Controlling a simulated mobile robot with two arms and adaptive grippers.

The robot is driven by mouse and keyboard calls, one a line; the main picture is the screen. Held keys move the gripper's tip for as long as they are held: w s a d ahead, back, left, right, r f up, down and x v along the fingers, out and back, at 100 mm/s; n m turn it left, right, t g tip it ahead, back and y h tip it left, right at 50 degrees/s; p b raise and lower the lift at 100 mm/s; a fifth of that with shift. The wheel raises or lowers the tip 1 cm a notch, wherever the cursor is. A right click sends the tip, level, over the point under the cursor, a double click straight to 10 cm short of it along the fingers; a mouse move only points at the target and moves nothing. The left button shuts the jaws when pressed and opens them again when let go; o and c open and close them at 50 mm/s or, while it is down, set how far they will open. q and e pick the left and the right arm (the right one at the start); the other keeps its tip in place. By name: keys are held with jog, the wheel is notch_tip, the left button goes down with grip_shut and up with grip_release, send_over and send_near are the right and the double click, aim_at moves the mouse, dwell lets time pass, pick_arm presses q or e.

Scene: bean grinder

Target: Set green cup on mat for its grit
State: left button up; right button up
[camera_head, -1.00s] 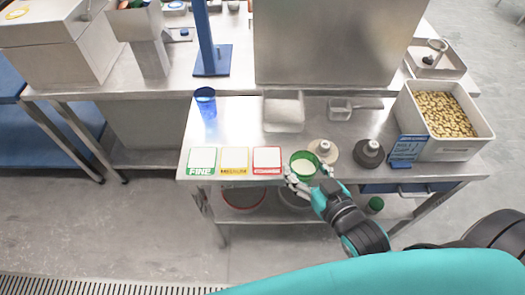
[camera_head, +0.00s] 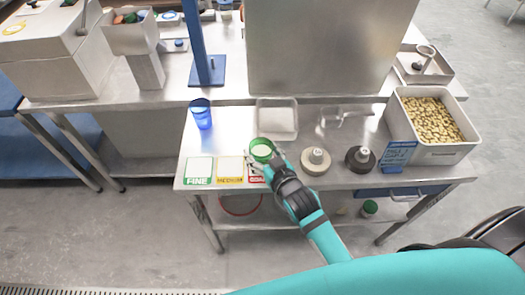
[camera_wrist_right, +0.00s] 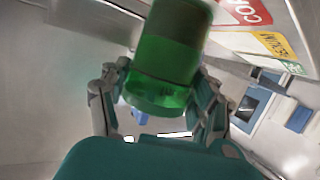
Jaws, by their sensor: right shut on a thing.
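The green cup (camera_head: 262,147) is over the steel table, above and behind the red mat. My right gripper (camera_head: 262,163) is shut on it; in the right wrist view the cup (camera_wrist_right: 168,60) stands between the two fingers (camera_wrist_right: 160,95). Three mats lie in a row at the table's front left: the green FINE mat (camera_head: 199,170), the yellow MEDIUM mat (camera_head: 230,168) and the red mat (camera_head: 257,179), mostly hidden by my gripper and arm. In the wrist view the red mat (camera_wrist_right: 248,10), yellow mat (camera_wrist_right: 272,43) and green mat (camera_wrist_right: 296,69) show. My left gripper is out of view.
A blue cup (camera_head: 201,115) stands at the back left. A white tray (camera_head: 277,118) is behind the green cup. A cream weight-like piece (camera_head: 316,161) and a dark one (camera_head: 360,159) stand to the right. A bin of beans (camera_head: 468,152) and a blue sign (camera_head: 397,155) are at the right end.

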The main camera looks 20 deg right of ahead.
jog(key=o, duration=1.2)
jog(key=shift+f, duration=0.1)
jog(key=b+v, duration=0.1)
jog(key=v, duration=1.1)
